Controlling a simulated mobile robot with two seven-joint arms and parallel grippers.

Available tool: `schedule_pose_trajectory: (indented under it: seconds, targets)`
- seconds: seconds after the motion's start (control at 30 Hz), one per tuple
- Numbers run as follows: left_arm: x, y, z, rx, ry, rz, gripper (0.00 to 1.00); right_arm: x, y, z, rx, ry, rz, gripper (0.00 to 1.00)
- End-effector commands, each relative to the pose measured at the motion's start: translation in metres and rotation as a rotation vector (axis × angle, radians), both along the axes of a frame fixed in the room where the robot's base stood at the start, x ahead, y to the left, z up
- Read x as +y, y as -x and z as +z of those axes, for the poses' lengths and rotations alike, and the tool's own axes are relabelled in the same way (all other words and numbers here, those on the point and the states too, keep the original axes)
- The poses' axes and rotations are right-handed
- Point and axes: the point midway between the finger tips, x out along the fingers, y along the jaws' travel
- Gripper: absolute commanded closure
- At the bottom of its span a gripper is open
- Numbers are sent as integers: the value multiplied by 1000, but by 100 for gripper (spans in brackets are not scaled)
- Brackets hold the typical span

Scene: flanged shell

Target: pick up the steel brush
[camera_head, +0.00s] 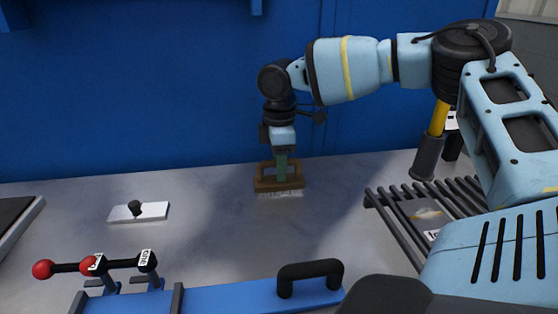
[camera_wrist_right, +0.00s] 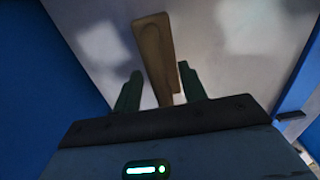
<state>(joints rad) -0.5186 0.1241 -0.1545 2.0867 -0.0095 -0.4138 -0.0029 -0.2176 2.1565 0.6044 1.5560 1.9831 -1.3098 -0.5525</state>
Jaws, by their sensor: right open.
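The steel brush (camera_head: 279,186) has a brown wooden body with a raised handle and pale bristles underneath. It stands bristles down on the grey table near the blue wall. My right gripper (camera_head: 281,166) points down right at the brush handle, its green fingers overlapping it in the head view. In the right wrist view the brown handle (camera_wrist_right: 152,50) extends between the two open fingers of the gripper (camera_wrist_right: 160,88). Gaps show beside the handle; contact cannot be made out. The bristles are hidden in that view. My left gripper is not in view.
A white plate with a black knob (camera_head: 150,212) lies left of the brush. A blue fixture (camera_head: 230,297) with a black handle and red-balled levers is in front. A dark slatted rack (camera_head: 399,236) and a dark holder (camera_head: 427,158) stand at right. The blue wall (camera_head: 130,90) is close behind.

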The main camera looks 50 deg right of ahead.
Motion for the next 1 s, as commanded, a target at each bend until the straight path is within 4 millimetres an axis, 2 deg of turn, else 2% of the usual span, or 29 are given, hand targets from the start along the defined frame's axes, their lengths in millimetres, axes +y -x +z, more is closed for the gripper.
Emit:
schedule_pose_trajectory:
  seconds: [0.27, 0.5, 0.6, 0.87, 1.0]
  targets:
    - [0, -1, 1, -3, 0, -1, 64, 0, 0, -3, 0, 0, 0, 58]
    - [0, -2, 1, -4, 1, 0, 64, 0, 0, -3, 0, 0, 0, 90]
    - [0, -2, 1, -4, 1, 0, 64, 0, 0, -3, 0, 0, 0, 100]
    - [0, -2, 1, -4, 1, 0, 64, 0, 0, -2, -1, 0, 0, 100]
    - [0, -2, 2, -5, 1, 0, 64, 0, -1, 8, -4, 0, 0, 100]
